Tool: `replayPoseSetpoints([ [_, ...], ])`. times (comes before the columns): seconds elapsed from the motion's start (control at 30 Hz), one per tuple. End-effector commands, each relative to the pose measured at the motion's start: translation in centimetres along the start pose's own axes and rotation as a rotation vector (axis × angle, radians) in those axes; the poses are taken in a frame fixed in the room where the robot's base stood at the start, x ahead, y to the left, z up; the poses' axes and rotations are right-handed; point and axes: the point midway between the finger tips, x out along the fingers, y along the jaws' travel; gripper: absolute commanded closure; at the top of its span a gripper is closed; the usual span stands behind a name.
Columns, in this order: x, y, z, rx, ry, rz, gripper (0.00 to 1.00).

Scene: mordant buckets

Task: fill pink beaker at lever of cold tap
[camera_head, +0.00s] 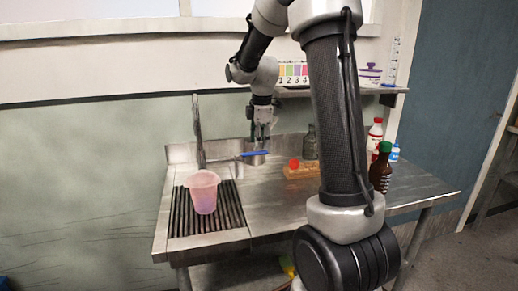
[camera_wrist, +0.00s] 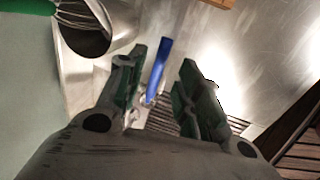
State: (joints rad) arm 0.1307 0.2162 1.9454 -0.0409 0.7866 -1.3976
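The pink beaker (camera_head: 203,193) stands upright on the dark slatted drain rack at the left of the steel counter. It is not seen in the wrist view. The blue lever of the cold tap (camera_head: 254,153) sticks out to the right of the beaker, above the counter. My gripper (camera_head: 262,137) points down just above the lever. In the wrist view my gripper (camera_wrist: 164,62) is open, and the blue lever (camera_wrist: 158,72) appears in the gap between its fingers. I cannot tell whether either finger touches it. The tap body is mostly hidden there.
A metal pot (camera_wrist: 85,38) holding a green-handled whisk stands close to my gripper. A grey upright (camera_head: 198,130) rises behind the beaker. A shelf (camera_head: 385,90) hangs above.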

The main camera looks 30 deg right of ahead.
Motion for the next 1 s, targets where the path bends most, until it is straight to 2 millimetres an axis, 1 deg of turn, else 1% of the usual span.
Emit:
replayPoseSetpoints([
  [0.03,0.9,-0.1,0.0,0.0,0.0,-0.003,0.65],
  [0.1,2.0,0.0,0.0,0.001,0.0,-0.002,0.65],
  [0.2,3.0,0.0,0.0,0.001,0.0,-0.001,0.65],
  [0.33,3.6,0.0,0.0,0.002,0.0,0.0,0.65],
  [0.57,3.7,0.0,0.0,0.002,0.0,0.0,0.65],
  [0.7,3.7,0.0,0.0,0.002,0.0,0.0,0.9],
  [0.77,3.7,0.0,0.0,0.002,0.0,0.0,1.0],
  [1.0,3.6,-0.1,0.0,0.009,-0.001,0.0,1.0],
])
